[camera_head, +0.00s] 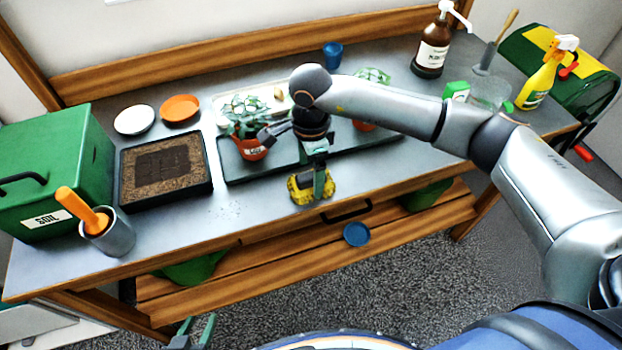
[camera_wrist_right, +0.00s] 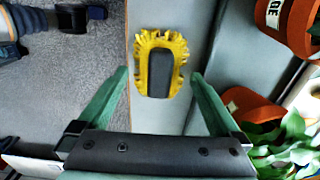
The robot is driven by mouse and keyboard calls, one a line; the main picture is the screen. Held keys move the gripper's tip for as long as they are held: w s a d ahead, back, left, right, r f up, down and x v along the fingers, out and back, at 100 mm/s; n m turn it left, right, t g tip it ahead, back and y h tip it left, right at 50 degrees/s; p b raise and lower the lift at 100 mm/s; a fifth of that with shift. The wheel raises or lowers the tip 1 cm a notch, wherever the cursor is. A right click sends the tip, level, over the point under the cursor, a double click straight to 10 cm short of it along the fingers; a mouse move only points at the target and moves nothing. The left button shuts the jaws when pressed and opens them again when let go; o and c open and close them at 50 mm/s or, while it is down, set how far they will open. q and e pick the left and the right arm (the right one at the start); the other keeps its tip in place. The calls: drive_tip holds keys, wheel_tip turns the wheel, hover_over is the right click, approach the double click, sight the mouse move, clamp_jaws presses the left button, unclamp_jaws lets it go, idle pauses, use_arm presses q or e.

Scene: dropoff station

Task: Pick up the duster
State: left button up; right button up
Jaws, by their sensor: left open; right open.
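The duster, a yellow fringed pad with a dark grey back, lies near the front edge of the table (camera_head: 232,205). In the head view the duster (camera_head: 298,190) is partly covered by my right gripper (camera_head: 318,190). In the right wrist view the whole duster (camera_wrist_right: 161,62) shows just beyond and between the green fingertips of my right gripper (camera_wrist_right: 158,75). My right gripper is open, points down at the duster and holds nothing. My left gripper (camera_head: 198,330) is open and empty at the bottom edge of the head view, below and in front of the table.
Potted plants in red pots (camera_head: 250,150) stand on a dark tray (camera_head: 235,172) right behind the duster. A soil tray (camera_head: 205,184), a green soil box (camera_head: 60,170) and a grey cup with an orange tool (camera_head: 118,238) stand to the left. A spray bottle (camera_head: 540,85) stands far right.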

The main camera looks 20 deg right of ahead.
drive_tip(key=shift+f, duration=1.3)
drive_tip(key=c, duration=1.3)
drive_tip(key=shift+r, duration=0.15)
drive_tip(key=shift+c, duration=0.2)
drive_tip(key=shift+r, duration=0.2)
wheel_tip(320, 180, up, 2)
drive_tip(key=shift+r, duration=0.1)
drive_tip(key=s+a+r+b, duration=0.2)
drive_tip(key=s+a+r, duration=0.6)
drive_tip(key=s+r, duration=0.2)
drive_tip(key=shift+s+a, duration=0.35)
drive_tip(key=shift+s, duration=0.1)
drive_tip(key=shift+r, duration=0.1)
